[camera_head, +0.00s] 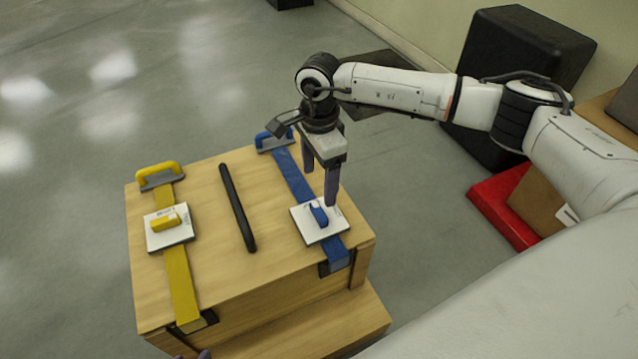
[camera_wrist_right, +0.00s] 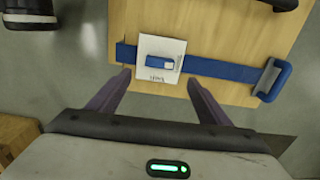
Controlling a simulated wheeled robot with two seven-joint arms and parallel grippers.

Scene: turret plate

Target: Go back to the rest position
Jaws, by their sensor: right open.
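My right gripper (camera_head: 321,186) hangs over the right side of a wooden box, its fingers pointing down, open and empty. In the right wrist view the open fingers (camera_wrist_right: 155,85) reach toward a white plate (camera_wrist_right: 150,76) with a blue knob (camera_wrist_right: 159,62). That white plate (camera_head: 309,228) lies across the blue strap (camera_head: 292,174), and its blue knob (camera_head: 318,212) stands just beside a fingertip. The fingers hold nothing. A second white plate (camera_head: 157,239) with a yellow knob (camera_head: 166,223) lies on the yellow strap (camera_head: 181,283). My left gripper is not recognisable in view.
The wooden box (camera_head: 215,270) has a black bar (camera_head: 237,207) between its straps. A yellow handle (camera_head: 160,175) and a blue handle (camera_head: 274,140) sit at its far edge. A black case (camera_head: 520,60) and a red tray (camera_head: 492,205) stand at right. Floor at left is clear.

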